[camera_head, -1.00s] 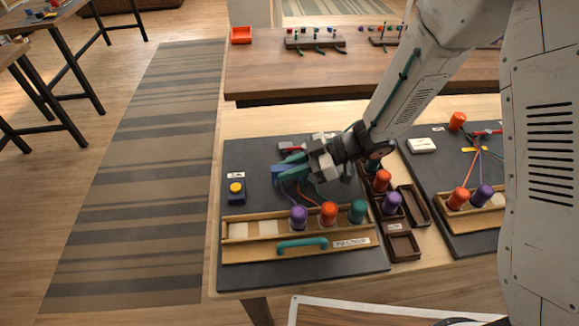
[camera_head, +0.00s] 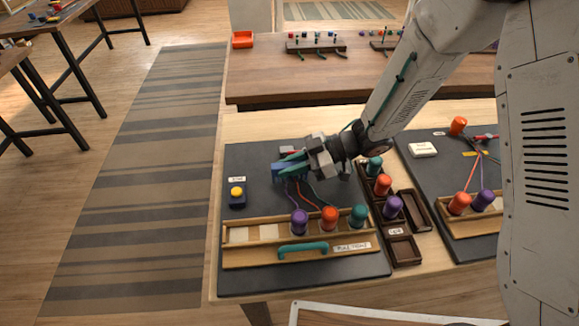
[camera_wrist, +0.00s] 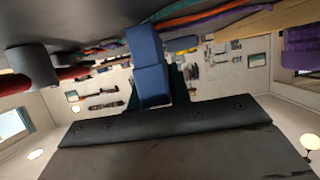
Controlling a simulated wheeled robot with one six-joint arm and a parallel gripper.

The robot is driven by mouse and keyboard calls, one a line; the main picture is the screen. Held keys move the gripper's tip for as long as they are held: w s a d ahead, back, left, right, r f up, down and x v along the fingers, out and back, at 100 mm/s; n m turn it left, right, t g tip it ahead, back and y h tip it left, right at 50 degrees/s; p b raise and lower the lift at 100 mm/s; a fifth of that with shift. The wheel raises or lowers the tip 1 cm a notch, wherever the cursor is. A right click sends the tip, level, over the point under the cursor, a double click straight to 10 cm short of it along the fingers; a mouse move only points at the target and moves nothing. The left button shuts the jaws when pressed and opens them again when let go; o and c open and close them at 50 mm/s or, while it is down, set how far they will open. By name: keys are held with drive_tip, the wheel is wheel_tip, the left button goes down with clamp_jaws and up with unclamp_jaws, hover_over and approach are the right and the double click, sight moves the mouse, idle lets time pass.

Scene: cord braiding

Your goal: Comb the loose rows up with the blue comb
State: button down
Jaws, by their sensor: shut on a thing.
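My gripper (camera_head: 304,163) is shut on the blue comb (camera_head: 284,172) over the dark board (camera_head: 250,162). The comb also shows in the wrist view (camera_wrist: 150,72) as a blue block, with cords (camera_wrist: 200,14) close to it. Purple, orange and dark cords run from under the comb to the purple spool (camera_head: 300,221), the orange spool (camera_head: 329,218) and the teal spool (camera_head: 358,215), which stand in a wooden rack (camera_head: 248,257). A red clamp (camera_head: 287,150) shows just behind the comb. The comb and gripper hide the braid, so its rows and any contact cannot be told.
A box with a yellow button (camera_head: 237,193) stands left of the comb. Brown trays (camera_head: 403,250) and more spools (camera_head: 393,205) stand to the right, beside a second board (camera_head: 430,190). A teal handle (camera_head: 302,247) fronts the rack.

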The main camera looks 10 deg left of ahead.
drive_tip(key=shift+s+d+r, duration=0.1)
drive_tip(key=shift+s+r, duration=0.05)
drive_tip(key=shift+r, duration=1.35)
drive_tip(key=shift+s+r, duration=0.2)
drive_tip(key=shift+r, duration=1.35)
drive_tip(key=shift+s+d+r, duration=0.1)
drive_tip(key=shift+s+r, duration=0.05)
drive_tip(key=shift+r, duration=1.35)
